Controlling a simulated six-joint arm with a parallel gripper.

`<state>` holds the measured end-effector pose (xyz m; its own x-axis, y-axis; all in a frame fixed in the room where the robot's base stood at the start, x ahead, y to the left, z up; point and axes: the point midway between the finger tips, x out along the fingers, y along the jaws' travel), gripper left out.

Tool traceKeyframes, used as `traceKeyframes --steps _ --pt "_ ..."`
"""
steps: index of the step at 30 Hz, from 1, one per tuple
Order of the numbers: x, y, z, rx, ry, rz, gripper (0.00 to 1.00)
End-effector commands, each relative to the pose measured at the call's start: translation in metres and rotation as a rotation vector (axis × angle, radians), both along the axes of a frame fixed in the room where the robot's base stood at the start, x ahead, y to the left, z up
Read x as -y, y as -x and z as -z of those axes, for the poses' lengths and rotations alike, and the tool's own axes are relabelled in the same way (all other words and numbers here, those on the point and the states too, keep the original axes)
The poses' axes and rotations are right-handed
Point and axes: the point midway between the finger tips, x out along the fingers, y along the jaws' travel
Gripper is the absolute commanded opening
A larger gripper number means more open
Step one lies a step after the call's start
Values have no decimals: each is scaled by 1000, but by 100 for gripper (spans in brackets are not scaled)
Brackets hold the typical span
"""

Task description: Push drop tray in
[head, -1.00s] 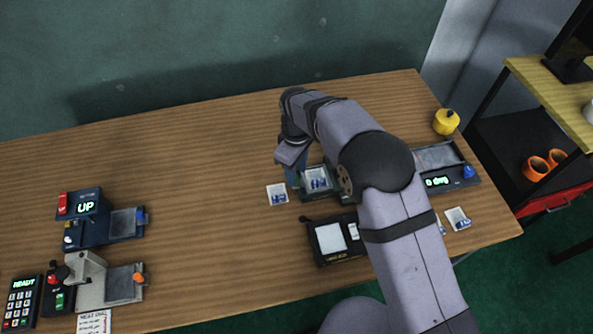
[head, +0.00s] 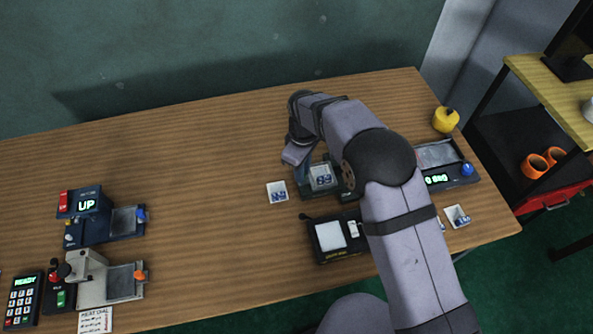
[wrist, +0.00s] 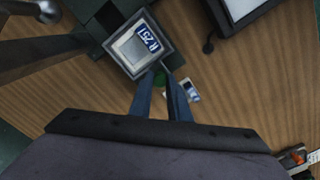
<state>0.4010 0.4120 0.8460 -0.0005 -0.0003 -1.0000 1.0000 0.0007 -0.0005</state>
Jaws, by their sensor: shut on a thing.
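The drop tray (head: 309,187) is a dark square tray in the head view, at the left end of a dark unit largely hidden behind my arm. A card (head: 321,178) with blue print lies in it. In the wrist view the tray (wrist: 171,67) has a green knob (wrist: 160,77) on its near side. My gripper (wrist: 163,82) has its two blue fingers shut on this knob. In the head view my gripper (head: 301,180) is at the tray's left side, its tips partly hidden.
A loose card (head: 277,193) lies left of the tray. A light box (head: 330,238) stands in front. A unit with a blue knob (head: 467,169) and a yellow object (head: 445,120) are at right. Two more machines (head: 90,215) stand at left. The table's middle left is clear.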

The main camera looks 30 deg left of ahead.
Motion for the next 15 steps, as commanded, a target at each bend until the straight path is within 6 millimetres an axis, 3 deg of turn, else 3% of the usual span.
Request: traceKeyframes --steps 3,11,12,14,15 --pt "14 -15 -1 2 0 4 0" --pt "16 -16 -1 2 -1 0 0" --pt "16 -16 -1 3 -1 0 19" --pt "15 -16 -1 3 -1 0 33" --pt "15 -16 -1 3 -1 0 36"
